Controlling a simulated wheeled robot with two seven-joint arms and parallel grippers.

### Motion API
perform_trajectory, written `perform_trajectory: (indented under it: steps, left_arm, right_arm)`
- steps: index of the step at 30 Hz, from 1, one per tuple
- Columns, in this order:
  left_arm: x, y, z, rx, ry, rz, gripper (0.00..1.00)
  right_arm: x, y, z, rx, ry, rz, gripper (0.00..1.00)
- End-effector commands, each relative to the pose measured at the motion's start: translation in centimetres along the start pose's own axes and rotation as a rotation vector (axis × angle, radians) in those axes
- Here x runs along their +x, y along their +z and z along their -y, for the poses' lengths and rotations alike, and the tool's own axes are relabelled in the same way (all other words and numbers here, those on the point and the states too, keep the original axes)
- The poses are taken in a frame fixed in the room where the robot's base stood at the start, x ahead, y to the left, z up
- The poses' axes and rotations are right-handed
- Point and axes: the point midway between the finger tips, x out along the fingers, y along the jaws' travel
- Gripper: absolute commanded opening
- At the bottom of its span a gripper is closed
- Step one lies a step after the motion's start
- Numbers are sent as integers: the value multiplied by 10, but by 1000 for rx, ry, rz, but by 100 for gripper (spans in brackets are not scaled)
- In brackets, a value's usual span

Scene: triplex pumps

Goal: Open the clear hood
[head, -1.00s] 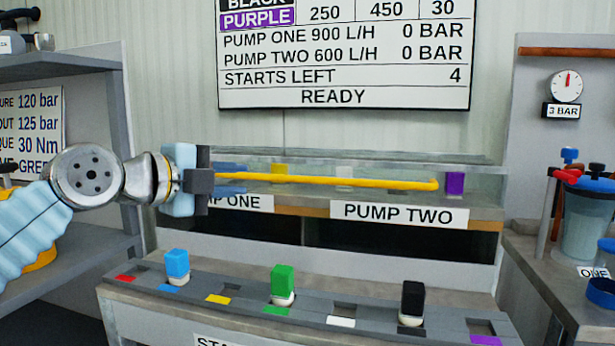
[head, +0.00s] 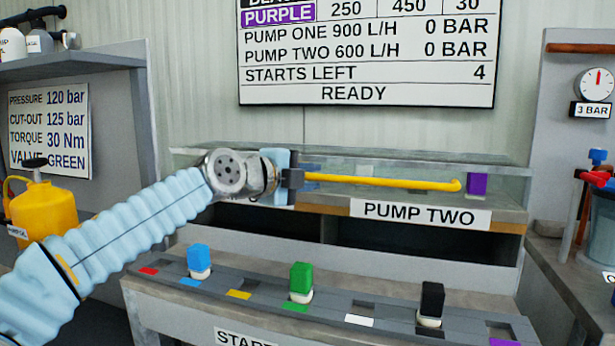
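The clear hood (head: 400,163) is a low transparent box over the pump bench and looks down. A yellow bar (head: 385,181) runs along its front. My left gripper (head: 292,179) is in front of the hood, at the left end of the visible bar. Its dark fingers overlap the bar in the head view; whether they grip or touch it is unclear. The gripper and wrist hide the bar's left part and the PUMP ONE label. A purple block (head: 477,184) shows at the hood's right end. My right gripper is out of view.
A grey rack (head: 380,318) in front holds blue (head: 200,259), green (head: 301,278) and black (head: 432,299) blocks. A yellow can (head: 45,212) stands left. A gauge (head: 596,84) and red-handled equipment (head: 597,178) are at right. The wall board (head: 367,60) reads READY.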

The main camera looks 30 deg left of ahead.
Motion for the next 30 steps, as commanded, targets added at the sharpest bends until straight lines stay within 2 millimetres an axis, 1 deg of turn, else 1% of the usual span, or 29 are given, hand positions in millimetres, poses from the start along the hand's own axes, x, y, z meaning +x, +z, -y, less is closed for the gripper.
perform_trajectory:
  steps: [3,4,8,9,20,23,26,30]
  left_arm:
    - [0,0,0,0,0,0,25]
    - [0,0,0,0,0,0,22]
    - [0,0,0,0,0,0,2]
    - [0,0,0,0,0,0,0]
    - [-1,0,2,-2,6,0,0]
    - [-1,-1,8,-7,23,0,0]
    - [-2,0,18,-21,53,2,0]
    - [-4,-1,37,-52,126,3,0]
  right_arm:
    - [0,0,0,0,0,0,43]
    - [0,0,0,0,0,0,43]
    - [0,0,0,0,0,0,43]
    - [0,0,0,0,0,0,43]
    - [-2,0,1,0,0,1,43]
    - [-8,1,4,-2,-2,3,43]
    - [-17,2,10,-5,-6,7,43]
    - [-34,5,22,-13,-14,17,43]
